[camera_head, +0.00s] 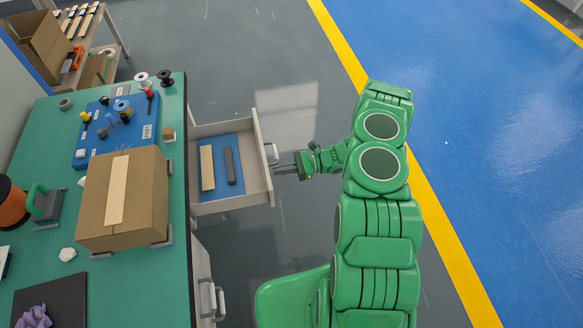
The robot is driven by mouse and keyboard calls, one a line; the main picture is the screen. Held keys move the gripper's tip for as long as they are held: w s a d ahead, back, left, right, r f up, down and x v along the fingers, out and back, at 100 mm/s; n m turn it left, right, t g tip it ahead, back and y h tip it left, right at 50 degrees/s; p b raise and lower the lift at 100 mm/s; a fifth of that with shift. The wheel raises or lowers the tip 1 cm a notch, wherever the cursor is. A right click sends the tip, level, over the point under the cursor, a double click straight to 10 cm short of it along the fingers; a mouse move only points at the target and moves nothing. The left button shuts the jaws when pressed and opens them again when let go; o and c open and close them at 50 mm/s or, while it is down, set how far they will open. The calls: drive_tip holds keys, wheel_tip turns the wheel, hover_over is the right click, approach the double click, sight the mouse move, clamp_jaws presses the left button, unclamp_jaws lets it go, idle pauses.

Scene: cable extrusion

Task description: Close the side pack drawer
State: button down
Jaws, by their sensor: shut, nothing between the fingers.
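The side pack drawer (262,162) stands pulled out from the right side of the green-topped bench. It has pale walls and a light handle (271,152) on its front. Inside, a blue liner holds a tan strip (207,167) and a dark grey strip (230,166). My gripper (280,169) is shut and empty, just right of the drawer front and near the handle. It points left toward the drawer. I cannot tell whether the fingertips touch the front or the handle.
A cardboard box (145,205) and a blue board (103,143) with small parts sit on the bench (110,285). Another handle (215,300) shows lower on the bench side. The grey floor (310,100) right of the drawer is clear. A second table stands at the upper left.

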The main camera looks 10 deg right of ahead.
drive_tip(key=shift+a, duration=0.5)
drive_tip(key=a, duration=2.4)
drive_tip(key=shift+a, duration=0.2)
drive_tip(key=d, duration=1.4)
